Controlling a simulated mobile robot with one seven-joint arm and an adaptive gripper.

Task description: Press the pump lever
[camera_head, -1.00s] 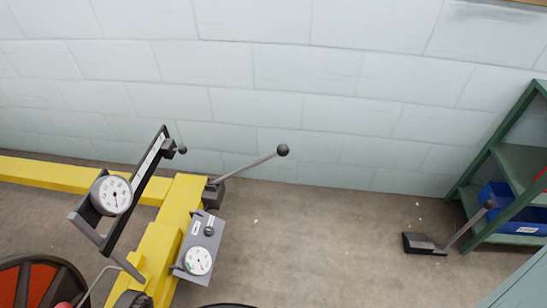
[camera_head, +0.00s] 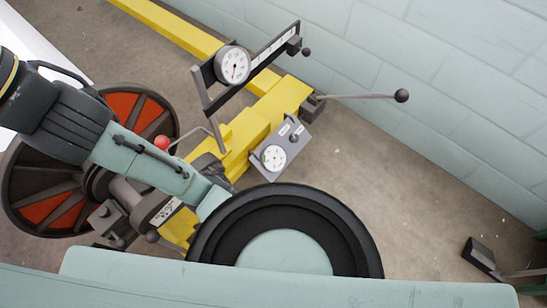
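A grey lever rod with a black ball knob (camera_head: 401,95) juts out to the right from a dark bracket on the yellow frame (camera_head: 290,97). It is nearly level in the picture, and nothing touches it. A second rod rises from a dark block (camera_head: 479,254) on the floor at the lower right; its far end is cut off. The frames do not label either as the pump lever. My gripper is not in view; only links of my arm cross the left and bottom.
A grey box with a round dial (camera_head: 274,157) and a gauge (camera_head: 233,65) on a tilted black bar sit by the yellow frame. An orange-and-black wheel (camera_head: 125,103) stands at left. Bare floor lies between the lever and the dark block; a block wall (camera_head: 440,60) stands behind.

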